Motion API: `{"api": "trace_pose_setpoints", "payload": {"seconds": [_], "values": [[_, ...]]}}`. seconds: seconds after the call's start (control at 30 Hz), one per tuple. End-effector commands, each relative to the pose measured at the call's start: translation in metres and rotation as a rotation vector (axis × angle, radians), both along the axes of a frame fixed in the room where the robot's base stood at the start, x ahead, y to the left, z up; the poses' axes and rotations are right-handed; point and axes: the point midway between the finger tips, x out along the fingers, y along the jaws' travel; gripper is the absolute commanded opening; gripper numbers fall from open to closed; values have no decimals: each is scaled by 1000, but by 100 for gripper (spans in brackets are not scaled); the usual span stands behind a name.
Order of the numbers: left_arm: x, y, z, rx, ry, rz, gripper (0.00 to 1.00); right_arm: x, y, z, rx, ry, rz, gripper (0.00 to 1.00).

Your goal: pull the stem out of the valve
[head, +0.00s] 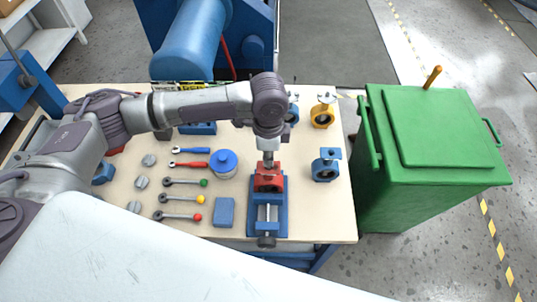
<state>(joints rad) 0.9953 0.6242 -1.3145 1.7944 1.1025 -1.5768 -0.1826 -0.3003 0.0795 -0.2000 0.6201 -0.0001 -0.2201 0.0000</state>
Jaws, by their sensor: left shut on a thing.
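A red valve (268,182) sits in the blue vise (281,215) at the front of the workbench. My left gripper (268,160) points straight down right over the valve's top, shut on the stem. The stem itself is mostly hidden by the gripper, and I cannot tell how far it stands in the valve body. My right gripper does not show.
On the workbench (335,205), several levers, a blue-lidded jar (223,163) and a blue block (224,212) lie left of the vise. A blue valve (326,165) and a yellow valve (322,112) stand right. A green bin (430,160) stands beside the bench.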

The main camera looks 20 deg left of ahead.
Motion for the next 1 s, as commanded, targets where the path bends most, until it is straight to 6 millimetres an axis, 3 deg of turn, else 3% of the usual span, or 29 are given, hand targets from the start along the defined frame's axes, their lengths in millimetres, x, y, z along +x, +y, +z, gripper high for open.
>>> {"api": "trace_pose_setpoints", "payload": {"seconds": [1.0], "values": [[3,-1,12,-4,-9,1,0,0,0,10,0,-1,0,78]]}}
